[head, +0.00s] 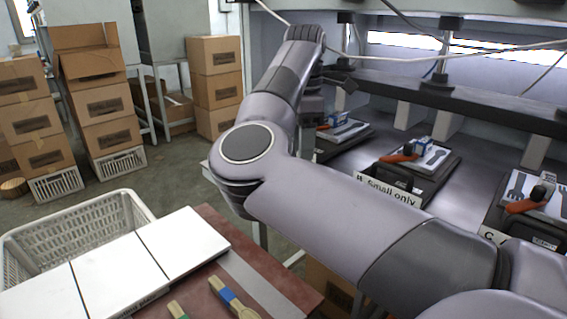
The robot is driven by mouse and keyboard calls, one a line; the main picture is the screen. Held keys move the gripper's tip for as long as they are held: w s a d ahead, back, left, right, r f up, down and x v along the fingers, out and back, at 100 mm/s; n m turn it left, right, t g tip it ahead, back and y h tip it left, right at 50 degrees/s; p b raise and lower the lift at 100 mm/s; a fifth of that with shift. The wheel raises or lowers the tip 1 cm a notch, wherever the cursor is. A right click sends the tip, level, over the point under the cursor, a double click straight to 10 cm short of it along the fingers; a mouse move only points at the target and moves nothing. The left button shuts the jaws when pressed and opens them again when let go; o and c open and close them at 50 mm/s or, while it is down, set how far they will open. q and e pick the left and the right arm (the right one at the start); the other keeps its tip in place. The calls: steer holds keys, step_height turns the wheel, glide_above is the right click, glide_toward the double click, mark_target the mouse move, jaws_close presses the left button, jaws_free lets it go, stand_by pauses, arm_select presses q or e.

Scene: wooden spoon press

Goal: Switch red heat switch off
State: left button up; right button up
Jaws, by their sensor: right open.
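I cannot make out a red heat switch in the head view; it may be hidden behind my right arm or too small to tell. My right arm comes in from the lower right, bends at the left and reaches up and back to the press bench. My right gripper (342,79) is open, small and partly hidden beside the wrist, in front of the press bench at the left station. I see nothing held in it. My left gripper is not in view.
The press bench (455,185) has stations with orange-handled clamps (399,156) and dark spoon shapes. A label reads "B Small only". Cardboard boxes (97,88) stand behind.

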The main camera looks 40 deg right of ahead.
steer(key=shift+w+a+f, duration=0.1)
steer(key=shift+w+f, duration=0.05)
steer(key=shift+f, duration=0.05)
step_height(320, 180, down, 7)
steer(key=shift+r, duration=0.15)
jaws_close()
